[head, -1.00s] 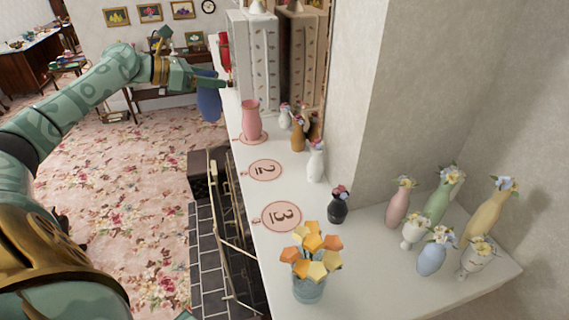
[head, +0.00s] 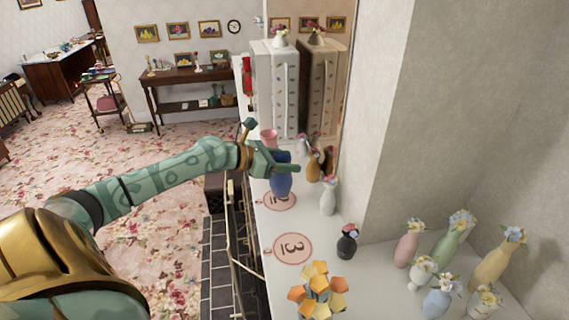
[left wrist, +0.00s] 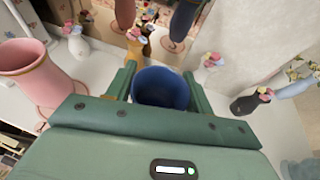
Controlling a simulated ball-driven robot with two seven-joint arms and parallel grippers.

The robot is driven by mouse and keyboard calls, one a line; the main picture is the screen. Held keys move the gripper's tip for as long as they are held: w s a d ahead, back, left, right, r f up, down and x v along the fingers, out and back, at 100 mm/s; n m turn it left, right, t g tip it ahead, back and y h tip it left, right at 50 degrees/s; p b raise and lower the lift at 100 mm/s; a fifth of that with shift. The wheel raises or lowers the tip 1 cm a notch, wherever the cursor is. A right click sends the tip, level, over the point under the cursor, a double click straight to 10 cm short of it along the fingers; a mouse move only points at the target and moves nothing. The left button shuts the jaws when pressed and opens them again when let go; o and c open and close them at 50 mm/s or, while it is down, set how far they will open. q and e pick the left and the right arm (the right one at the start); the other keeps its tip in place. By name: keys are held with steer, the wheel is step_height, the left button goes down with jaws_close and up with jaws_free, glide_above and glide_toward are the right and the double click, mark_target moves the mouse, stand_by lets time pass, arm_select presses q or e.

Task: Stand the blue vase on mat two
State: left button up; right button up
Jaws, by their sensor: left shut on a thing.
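The blue vase (head: 281,181) is upright in my left gripper (head: 283,168), over mat two (head: 286,207). Its base hides part of the mat, and I cannot tell whether it touches it. In the left wrist view the blue vase's round mouth (left wrist: 162,88) sits between the two fingers of my left gripper (left wrist: 161,92), which are shut on it. My right gripper is not in view.
A pink vase (head: 269,137) stands just behind the blue one. Orange (head: 314,167) and white (head: 328,197) flower vases stand close to the right. Mat three (head: 293,248) is bare in front. A dark vase (head: 347,244) and an orange bouquet (head: 318,290) stand nearer.

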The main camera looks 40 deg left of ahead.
arm_select(q)
steer(key=shift+w+f, duration=0.1)
steer(key=shift+f, duration=0.95)
steer(key=shift+f, duration=0.15)
steer(key=o, duration=1.1)
